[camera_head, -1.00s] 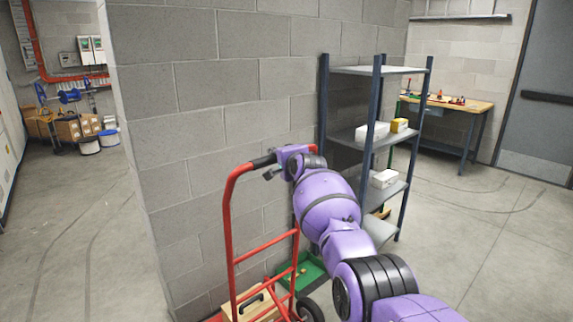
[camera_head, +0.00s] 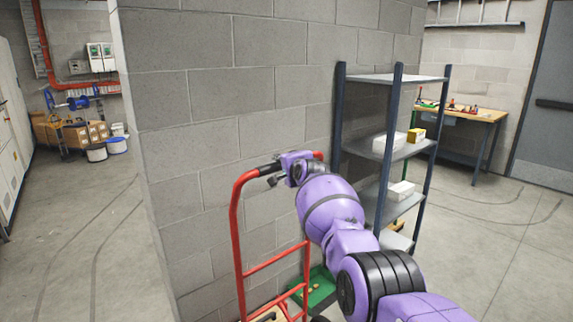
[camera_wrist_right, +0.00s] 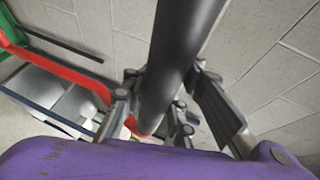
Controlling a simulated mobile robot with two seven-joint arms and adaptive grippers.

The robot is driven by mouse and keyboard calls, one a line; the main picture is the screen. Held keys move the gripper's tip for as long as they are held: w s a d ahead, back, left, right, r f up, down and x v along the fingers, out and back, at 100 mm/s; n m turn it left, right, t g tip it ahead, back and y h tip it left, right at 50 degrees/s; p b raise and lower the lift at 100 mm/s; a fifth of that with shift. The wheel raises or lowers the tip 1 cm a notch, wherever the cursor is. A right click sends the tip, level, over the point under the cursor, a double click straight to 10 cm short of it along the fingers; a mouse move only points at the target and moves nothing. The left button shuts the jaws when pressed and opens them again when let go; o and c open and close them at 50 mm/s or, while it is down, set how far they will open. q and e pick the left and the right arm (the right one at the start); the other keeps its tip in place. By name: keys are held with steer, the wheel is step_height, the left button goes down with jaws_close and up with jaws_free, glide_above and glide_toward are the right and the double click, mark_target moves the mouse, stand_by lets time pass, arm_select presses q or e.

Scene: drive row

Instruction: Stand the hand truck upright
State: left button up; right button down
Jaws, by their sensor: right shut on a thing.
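The hand truck (camera_head: 241,238) has a red tube frame with a black grip on its top bar. In the head view it stands close to upright before the block wall, its lower end cut off by the frame edge. My right gripper (camera_head: 277,174) is at the top bar, its fingers around the black grip. In the right wrist view the black grip (camera_wrist_right: 180,60) runs between the fingers of the right gripper (camera_wrist_right: 163,108). A wooden box with a black handle (camera_head: 268,316) partly shows low on the hand truck. My left gripper is not in view.
The block wall (camera_head: 200,120) is right behind the hand truck. A green tray (camera_head: 322,290) lies on the floor beside it. A metal shelf (camera_head: 398,78) with boxes stands at right, a workbench (camera_head: 470,112) beyond. Open floor (camera_head: 95,230) is at left.

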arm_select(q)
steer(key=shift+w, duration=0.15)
arm_select(e)
steer(key=shift+a+r, duration=0.2)
steer(key=shift+r, duration=0.45)
steer(key=c, duration=1.7)
jaws_free()
steer(key=shift+w, duration=0.1)
steer(key=shift+o, duration=1.2)
steer(key=shift+a+f, duration=0.1)
steer(key=shift+a, duration=0.05)
steer(key=shift+f, duration=0.3)
steer(key=shift+s, duration=0.2)
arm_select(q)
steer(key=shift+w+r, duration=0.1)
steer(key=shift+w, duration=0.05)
arm_select(e)
steer(key=v, duration=1.2)
